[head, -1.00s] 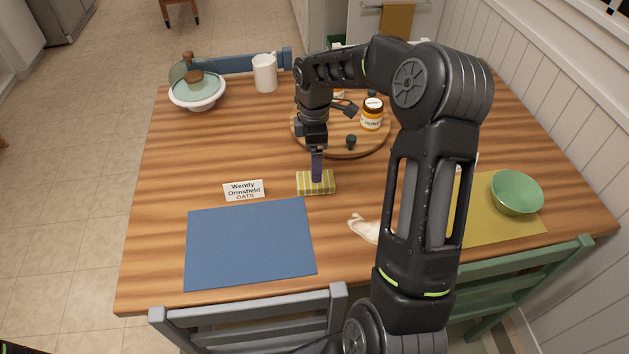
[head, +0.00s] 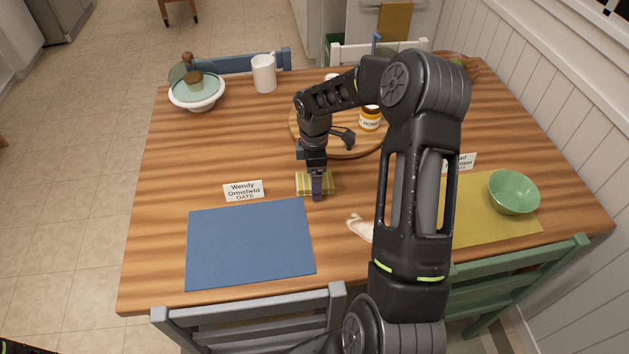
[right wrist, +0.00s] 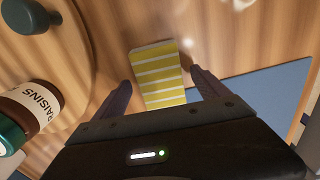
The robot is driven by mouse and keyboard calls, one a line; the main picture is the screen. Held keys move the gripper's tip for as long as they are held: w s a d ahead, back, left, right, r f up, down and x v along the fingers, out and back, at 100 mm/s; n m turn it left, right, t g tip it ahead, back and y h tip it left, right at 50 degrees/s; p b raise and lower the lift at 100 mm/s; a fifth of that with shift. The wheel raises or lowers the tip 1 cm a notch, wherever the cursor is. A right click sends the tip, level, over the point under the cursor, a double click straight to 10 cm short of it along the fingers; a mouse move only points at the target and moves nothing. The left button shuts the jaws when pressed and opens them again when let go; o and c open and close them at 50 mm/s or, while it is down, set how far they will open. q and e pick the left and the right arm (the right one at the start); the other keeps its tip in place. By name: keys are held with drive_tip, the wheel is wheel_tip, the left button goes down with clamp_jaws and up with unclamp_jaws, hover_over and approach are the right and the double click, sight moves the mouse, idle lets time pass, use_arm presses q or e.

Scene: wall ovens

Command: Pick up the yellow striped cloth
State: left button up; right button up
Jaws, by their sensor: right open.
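The yellow striped cloth (head: 302,184) is a small folded block lying on the wooden table, just behind the blue mat. In the head view my right gripper (head: 317,190) points down over the cloth and hides its middle. In the right wrist view the cloth (right wrist: 158,75) lies between the two spread fingers of my right gripper (right wrist: 160,95), which is open. Whether the fingers touch the cloth cannot be told. My left gripper is not in view.
A round wooden board (head: 300,128) with a honey jar (head: 370,119) stands behind the gripper. A raisins jar (right wrist: 32,108) is close in the wrist view. The blue mat (head: 250,243), a name card (head: 243,190), a white crumpled cloth (head: 359,227) and a green bowl (head: 514,192) are around.

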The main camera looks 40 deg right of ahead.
drive_tip(key=shift+c, duration=0.6)
drive_tip(key=c, duration=1.3)
